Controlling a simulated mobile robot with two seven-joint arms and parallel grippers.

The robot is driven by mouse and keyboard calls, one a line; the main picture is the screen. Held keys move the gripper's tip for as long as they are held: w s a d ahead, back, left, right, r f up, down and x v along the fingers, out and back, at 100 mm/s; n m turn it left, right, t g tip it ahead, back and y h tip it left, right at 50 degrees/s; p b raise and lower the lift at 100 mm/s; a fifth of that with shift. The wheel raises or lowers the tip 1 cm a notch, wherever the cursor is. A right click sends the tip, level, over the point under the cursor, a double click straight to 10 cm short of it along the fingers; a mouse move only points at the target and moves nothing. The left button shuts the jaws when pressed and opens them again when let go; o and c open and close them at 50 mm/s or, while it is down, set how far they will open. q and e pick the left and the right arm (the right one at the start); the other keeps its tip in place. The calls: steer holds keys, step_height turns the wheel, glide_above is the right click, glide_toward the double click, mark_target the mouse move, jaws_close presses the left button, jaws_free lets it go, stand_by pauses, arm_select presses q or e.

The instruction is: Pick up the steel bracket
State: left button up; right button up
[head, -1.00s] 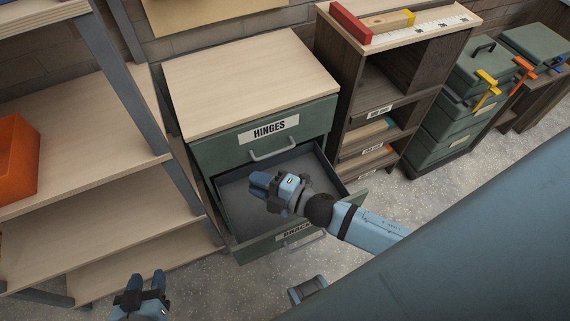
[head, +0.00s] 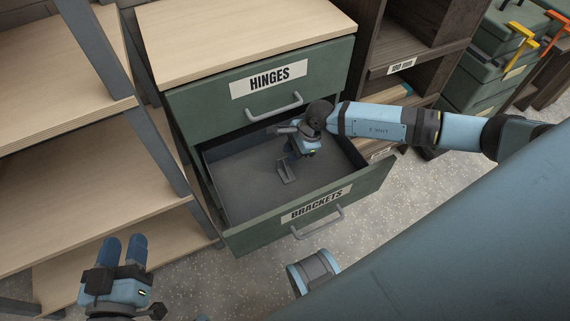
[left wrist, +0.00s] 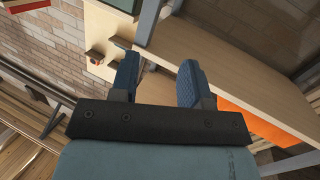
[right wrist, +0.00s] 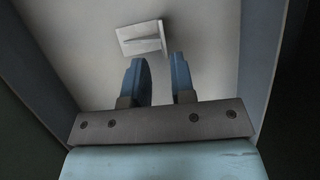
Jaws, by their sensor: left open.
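The steel bracket (head: 287,172), a small grey angled piece, lies on the floor of the open lower drawer labelled BRACKETS (head: 336,212). My right gripper (head: 292,153) points down inside the drawer, just behind the bracket in the head view. In the right wrist view the bracket (right wrist: 142,38) lies just beyond the fingertips, not between them. The right gripper's fingers (right wrist: 156,62) are apart and empty. My left gripper (head: 125,246) is open and empty at the lower left, away from the drawer; its spread fingers (left wrist: 158,75) show in the left wrist view.
The shut HINGES drawer (head: 215,109) sits directly above the open one. The open drawer's walls (head: 222,205) surround my right gripper. A wooden shelf unit (head: 70,165) stands to the left. A dark shelf (head: 430,60) and green toolboxes (head: 475,85) stand to the right.

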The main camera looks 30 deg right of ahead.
mark_target(283, 163)
steer(key=b+x, duration=0.1)
steer(key=x, duration=0.4)
steer(key=shift+w+a+b, duration=0.1)
steer(key=shift+w+b, duration=0.05)
steer(key=shift+b, duration=0.25)
steer(key=shift+w+a+f, duration=0.1)
steer(key=shift+a+f, duration=0.05)
steer(key=shift+f, duration=0.25)
jaws_close()
arm_select(q)
steer(key=shift+t+h, duration=0.7)
steer(key=shift+t, duration=0.1)
steer(key=r, duration=0.2)
steer(key=d+r, duration=0.1)
steer(key=r, duration=0.1)
steer(key=shift+d, duration=0.15)
steer(key=shift+f, duration=0.1)
